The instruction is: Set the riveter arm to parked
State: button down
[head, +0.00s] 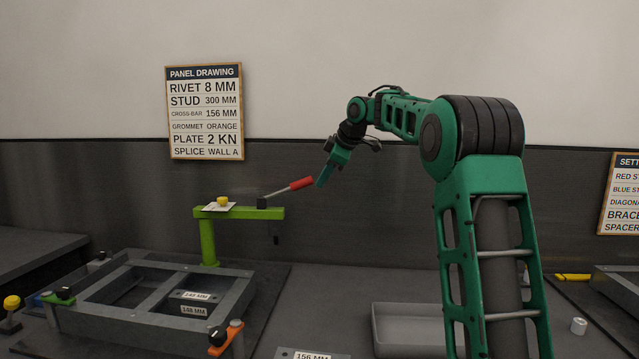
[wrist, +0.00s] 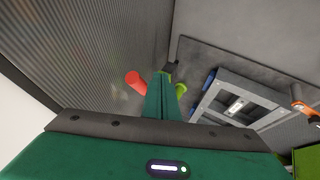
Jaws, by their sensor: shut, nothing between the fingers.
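The riveter arm (head: 240,211) is a lime green beam on a green post (head: 208,241) behind the grey frame. A yellow knob (head: 222,201) on a white card sits on its left part. A lever with a red handle (head: 290,187) rises to the right from a dark block on the beam. My gripper (head: 321,183) is shut and empty, pointing down just right of the red handle's tip. In the wrist view the red handle (wrist: 135,80) shows left of my shut fingers (wrist: 160,97). I cannot tell whether they touch. The fingers hide much of the green beam there.
A grey frame (head: 100,320) with clamps and number plates lies at the left front. A grey tray (head: 408,310) stands right of centre. A panel drawing sign (head: 205,110) hangs on the wall behind. The bench between riveter and tray is mostly clear.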

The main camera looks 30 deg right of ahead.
jog(key=d+v, duration=0.2)
jog(key=v, duration=0.7)
jog(key=s+a+f+m+g, duration=0.2)
jog(key=s+f+m, duration=0.4)
jog(key=s+f, duration=0.4)
jog(key=s+a+f+m+g+h, duration=0.1)
jog(key=s+f+m+g, duration=0.2)
jog(key=s, duration=2)
jog(key=s+a+f+m+g, duration=0.2)
jog(key=s+f+m, duration=0.7)
jog(key=s+f, duration=0.7)
notch_tip(320, 180, down, 3)
jog(key=shift+s+a+f+g+h, duration=0.1)
jog(key=shift+s+a+g+h, duration=0.15)
jog(key=shift+a+g+h, duration=0.1)
jog(key=shift+w+f, duration=0.2)
jog(key=shift+w, duration=0.45)
